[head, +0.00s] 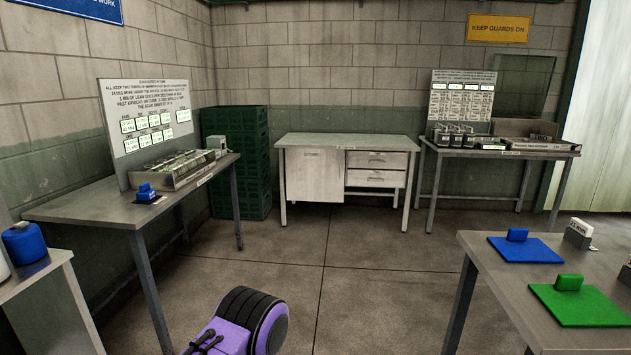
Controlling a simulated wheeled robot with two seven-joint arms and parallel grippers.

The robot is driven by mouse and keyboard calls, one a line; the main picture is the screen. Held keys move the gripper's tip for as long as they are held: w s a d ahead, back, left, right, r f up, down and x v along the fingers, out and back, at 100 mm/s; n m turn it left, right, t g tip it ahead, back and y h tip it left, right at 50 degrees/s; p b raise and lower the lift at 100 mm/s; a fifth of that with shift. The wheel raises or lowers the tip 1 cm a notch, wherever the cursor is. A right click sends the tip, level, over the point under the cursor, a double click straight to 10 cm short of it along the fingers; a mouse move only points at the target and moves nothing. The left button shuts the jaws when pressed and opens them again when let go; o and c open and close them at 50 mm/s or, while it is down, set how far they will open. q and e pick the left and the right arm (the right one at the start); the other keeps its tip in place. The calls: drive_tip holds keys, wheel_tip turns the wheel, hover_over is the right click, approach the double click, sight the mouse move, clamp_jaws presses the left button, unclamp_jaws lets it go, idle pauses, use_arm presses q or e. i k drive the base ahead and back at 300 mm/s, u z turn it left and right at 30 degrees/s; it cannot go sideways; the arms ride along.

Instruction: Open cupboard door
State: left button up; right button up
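The cupboard (347,141) is a pale bench unit with a worn light top, standing against the back wall in the head view. Its door (313,176) is the plain whitish panel on the left side of the unit and looks shut. A small dark handle (313,155) seems to show near the door's top edge, too small to make out well. Two drawers, an upper one (376,160) and a lower one (376,178), are to the right of the door and look shut. Neither of my grippers can be made out in this view.
Green stacked crates (240,160) stand left of the cupboard. A left table (110,212) holds a sign board and tray. A back right table (500,153) holds trays. A front right table (480,245) holds blue and green plates. The floor (330,240) before the cupboard is clear.

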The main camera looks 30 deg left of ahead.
sight(313, 175)
drive_tip(key=u, duration=0.45)
drive_tip(key=k, duration=0.55)
drive_tip(key=u, duration=0.6)
drive_tip(key=i, duration=1)
drive_tip(key=z, duration=0.35)
drive_tip(key=i, duration=2.5)
drive_tip(key=z, duration=0.45)
drive_tip(key=i, duration=3.6)
